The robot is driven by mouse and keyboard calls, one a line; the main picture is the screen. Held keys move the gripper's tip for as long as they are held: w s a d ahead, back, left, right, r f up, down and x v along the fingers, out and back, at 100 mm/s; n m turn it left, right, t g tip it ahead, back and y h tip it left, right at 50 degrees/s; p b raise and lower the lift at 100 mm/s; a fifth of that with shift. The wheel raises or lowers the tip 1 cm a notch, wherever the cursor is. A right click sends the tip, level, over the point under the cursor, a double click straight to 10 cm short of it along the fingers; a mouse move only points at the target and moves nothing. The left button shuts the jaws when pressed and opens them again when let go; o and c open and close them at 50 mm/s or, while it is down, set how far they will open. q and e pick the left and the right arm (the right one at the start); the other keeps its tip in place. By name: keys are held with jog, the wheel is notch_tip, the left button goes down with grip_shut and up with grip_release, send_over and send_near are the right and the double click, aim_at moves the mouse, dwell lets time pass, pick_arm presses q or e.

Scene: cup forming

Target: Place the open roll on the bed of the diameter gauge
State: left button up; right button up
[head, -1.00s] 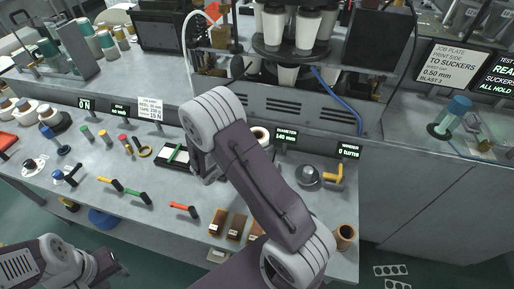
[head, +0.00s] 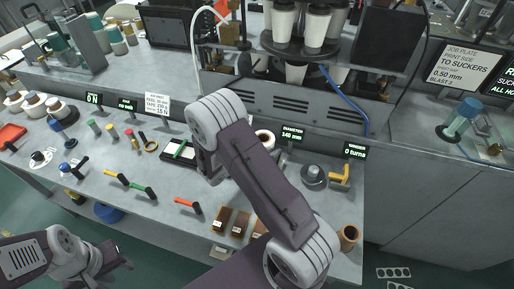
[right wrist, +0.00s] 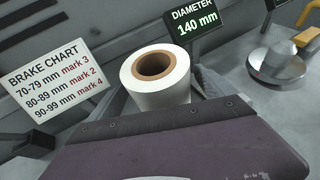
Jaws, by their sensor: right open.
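The open roll (head: 265,137) is a white roll with a brown core. In the right wrist view the roll (right wrist: 157,78) stands upright, core facing up, just beyond my purple gripper body. The diameter gauge's display (head: 291,134) stands right behind it and reads 140 mm; it also shows in the right wrist view (right wrist: 194,28). The roll appears to be at the gauge, but its underside and most of the bed are hidden. My right gripper (head: 207,165) is open, left of the roll, mostly hidden by its arm. My left gripper (head: 118,257) hangs off the bench's front; its jaws are unclear.
A brake chart card (right wrist: 55,78) stands left of the roll. The winder's yellow crank (head: 339,174) and round grey part (head: 313,175) are to the right. Brown blocks (head: 239,221) and coloured-handled tools (head: 188,206) lie along the front. A cup machine (head: 295,95) stands behind.

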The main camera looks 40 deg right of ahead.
jog(key=v, duration=1.2)
jog(key=shift+r, duration=0.1)
